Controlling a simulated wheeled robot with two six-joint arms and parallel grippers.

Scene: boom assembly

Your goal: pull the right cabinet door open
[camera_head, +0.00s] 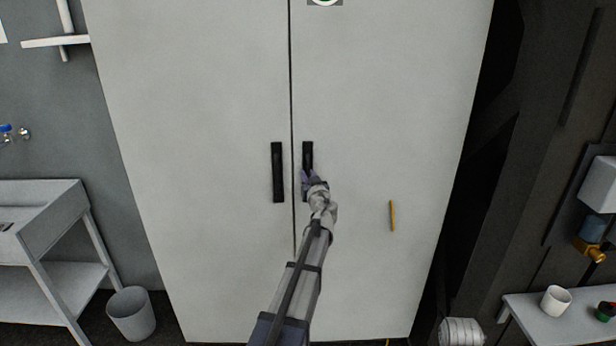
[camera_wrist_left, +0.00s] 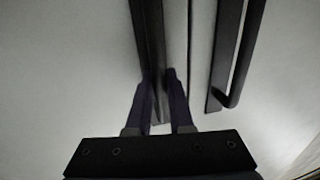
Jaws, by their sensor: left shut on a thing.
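The right cabinet door (camera_head: 400,110) is a tall pale grey panel. It looks closed, with a thin dark seam against the left door (camera_head: 190,110). Its black vertical handle (camera_head: 308,152) is beside the seam. My left gripper (camera_head: 309,176) is at the lower part of this handle and covers its bottom end. In the left wrist view the gripper's two fingers (camera_wrist_left: 158,85) are on either side of the dark handle bar (camera_wrist_left: 148,35), shut on it. The left door's handle (camera_head: 278,172) is parallel and also shows in the wrist view (camera_wrist_left: 235,60). My right gripper is not in view.
A yellow bar (camera_head: 392,215) is on the right door's face. A grey bin (camera_head: 131,313) and a bench (camera_head: 40,215) stand at left. A white table (camera_head: 570,322) with a cup (camera_head: 555,300) and a ribbed white object (camera_head: 461,332) are at lower right.

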